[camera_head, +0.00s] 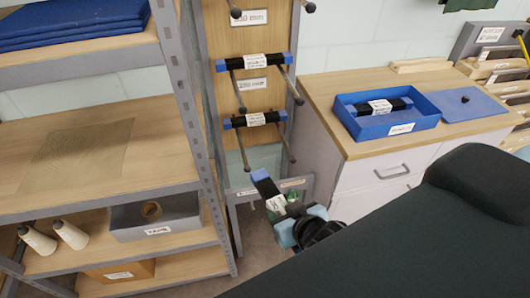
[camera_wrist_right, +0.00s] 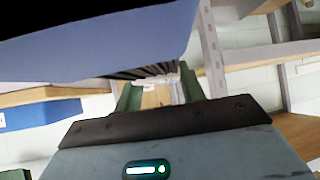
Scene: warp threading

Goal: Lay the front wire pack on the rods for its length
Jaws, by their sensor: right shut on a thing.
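My right gripper (camera_head: 290,216) is shut on a wire pack with a blue end (camera_head: 265,184) and a white label, held low in front of the rod board (camera_head: 222,45). In the right wrist view the pack (camera_wrist_right: 110,38) fills the top as a blue face with dark strands behind, between the green fingers (camera_wrist_right: 160,92). Rods (camera_head: 290,84) stick out of the board in pairs at different heights. One pack (camera_head: 238,64) lies across an upper pair, and another (camera_head: 238,122) across the pair below. The length labels (camera_head: 252,85) are small and hard to read. My left gripper is not in view.
A blue tray (camera_head: 395,131) with another pack (camera_head: 400,104) stands on the cabinet (camera_head: 340,90) to the right. A shelf rack (camera_head: 185,105) with white cones (camera_head: 70,234) and a grey bin (camera_head: 125,217) stands close on the left. My dark arm covers the lower right.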

